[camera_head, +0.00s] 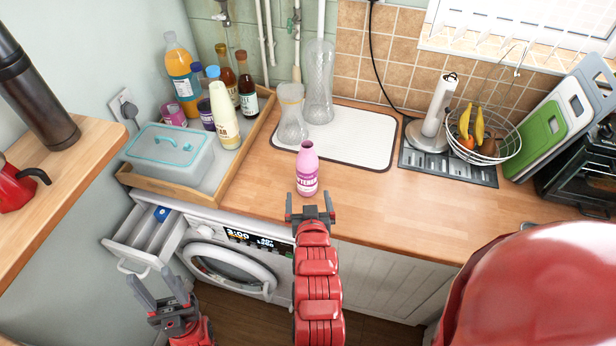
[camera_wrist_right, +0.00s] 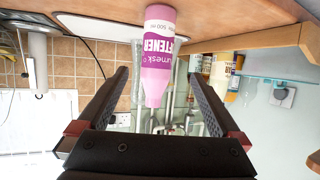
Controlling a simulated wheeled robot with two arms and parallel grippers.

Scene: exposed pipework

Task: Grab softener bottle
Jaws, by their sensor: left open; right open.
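The softener bottle (camera_head: 307,170) is pink with a white and purple label. It stands upright on the wooden counter in the head view. In the right wrist view the bottle (camera_wrist_right: 157,55) appears upside down, ahead of and between the two fingers. My right gripper (camera_head: 311,211) is open and empty at the counter's front edge, just short of the bottle and apart from it. It also shows in the right wrist view (camera_wrist_right: 157,100). My left gripper (camera_head: 157,287) is open and empty, low at the left by the open detergent drawer (camera_head: 150,240) of the washing machine.
A wooden tray (camera_head: 232,166) at the left holds several bottles and a grey lidded box (camera_head: 168,160). Glass vases (camera_head: 291,120) stand on a white mat (camera_head: 352,140) behind the softener. A fruit basket (camera_head: 492,150) is at the right. The counter right of the bottle is clear.

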